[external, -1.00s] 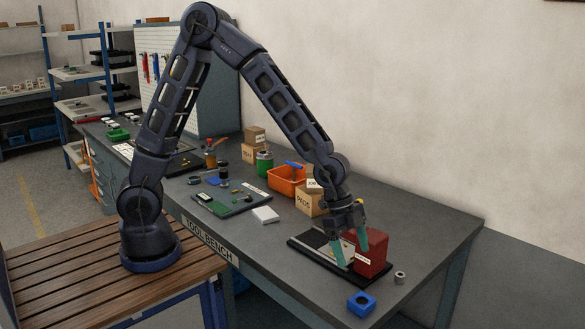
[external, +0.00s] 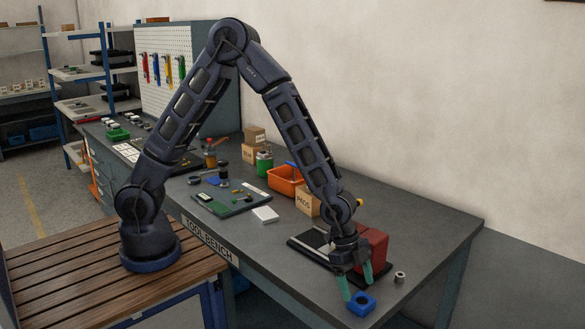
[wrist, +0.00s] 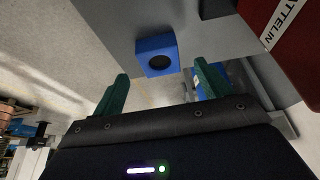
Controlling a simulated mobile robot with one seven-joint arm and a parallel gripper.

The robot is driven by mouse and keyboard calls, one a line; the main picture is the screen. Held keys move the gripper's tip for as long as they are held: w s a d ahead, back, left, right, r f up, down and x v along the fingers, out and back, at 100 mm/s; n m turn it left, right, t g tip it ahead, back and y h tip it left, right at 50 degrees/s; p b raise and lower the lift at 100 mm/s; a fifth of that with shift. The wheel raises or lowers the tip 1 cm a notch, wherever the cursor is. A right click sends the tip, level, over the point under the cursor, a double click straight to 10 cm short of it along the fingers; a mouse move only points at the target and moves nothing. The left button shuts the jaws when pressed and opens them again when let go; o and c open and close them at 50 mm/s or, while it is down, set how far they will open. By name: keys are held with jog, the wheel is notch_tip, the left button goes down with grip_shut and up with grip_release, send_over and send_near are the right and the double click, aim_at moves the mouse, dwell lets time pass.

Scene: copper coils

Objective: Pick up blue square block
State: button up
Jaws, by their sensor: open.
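The blue square block (external: 361,304) lies on the front right corner of the grey bench, with a round dark hole in its top. It also shows in the wrist view (wrist: 157,44), ahead of and between my fingers. My gripper (external: 357,289) has two green fingers, spread apart and empty. In the external view its fingertips are at the block, one left of it and one behind it; I cannot tell whether they touch. In the wrist view my gripper (wrist: 160,92) shows a clear gap between its fingers, and the block lies beyond the tips.
A red box (external: 373,247) stands on a dark tray (external: 303,247) close behind my gripper. A small metal ring (external: 400,277) lies right of the block. The bench's front edge is close to the block. Cardboard boxes (external: 306,203) and an orange bin (external: 285,181) stand farther back.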

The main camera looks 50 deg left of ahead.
aim_at(363, 303)
jog(key=x, duration=0.4)
jog(key=shift+d, duration=0.15)
jog(key=c, duration=1.2)
jog(key=shift+r, duration=0.1)
